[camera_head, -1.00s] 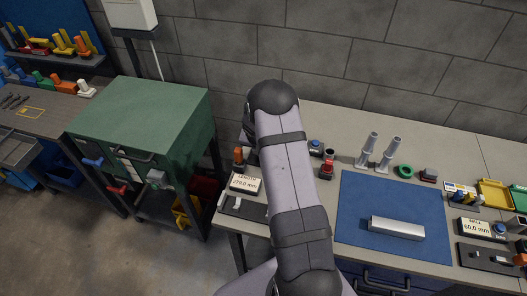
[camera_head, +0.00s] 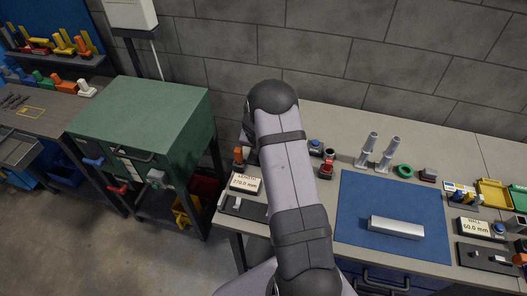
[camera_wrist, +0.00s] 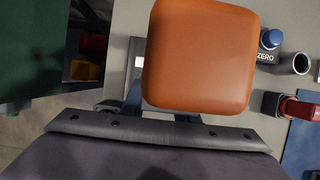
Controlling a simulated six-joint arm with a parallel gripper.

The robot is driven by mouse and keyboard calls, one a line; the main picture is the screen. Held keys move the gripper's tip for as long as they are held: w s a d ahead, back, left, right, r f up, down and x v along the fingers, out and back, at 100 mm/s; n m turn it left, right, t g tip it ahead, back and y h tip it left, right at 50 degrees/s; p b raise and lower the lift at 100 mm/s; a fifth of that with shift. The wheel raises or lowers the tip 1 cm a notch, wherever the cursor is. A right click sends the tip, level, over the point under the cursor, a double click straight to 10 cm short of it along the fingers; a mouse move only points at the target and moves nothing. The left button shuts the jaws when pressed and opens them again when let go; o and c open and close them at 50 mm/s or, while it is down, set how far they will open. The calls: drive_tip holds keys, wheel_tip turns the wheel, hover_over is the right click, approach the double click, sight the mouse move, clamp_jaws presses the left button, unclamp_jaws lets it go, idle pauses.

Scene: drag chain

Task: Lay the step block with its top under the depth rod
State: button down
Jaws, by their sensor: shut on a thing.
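A bright silver block (camera_head: 397,228), which I take for the step block, lies on its long side on the blue mat (camera_head: 362,190). In the wrist view an orange rounded block-shaped handle (camera_wrist: 200,55) fills the middle, close to the camera. My gripper (camera_wrist: 160,108) is shut on it; the handle hides most of the fingers. In the head view my arm hides the gripper; an orange piece (camera_head: 238,154) shows just left of the arm, possibly the same handle. I cannot make out the depth rod.
A length display (camera_head: 246,183) stands left of my arm, a wall display (camera_head: 475,227) at the right. Behind the mat are grey stands (camera_head: 368,150), a green ring (camera_head: 405,171) and a red-dark tool (camera_head: 327,163). A green cabinet (camera_head: 145,120) stands left of the bench.

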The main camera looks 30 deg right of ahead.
drive_tip(key=shift+f, duration=0.2)
drive_tip(key=c, duration=1.3)
unclamp_jaws()
drive_tip(key=shift+f, duration=0.1)
drive_tip(key=b+v, duration=0.1)
drive_tip(key=v, duration=0.6)
drive_tip(key=shift+r+b, duration=0.2)
drive_tip(key=shift+b, duration=0.1)
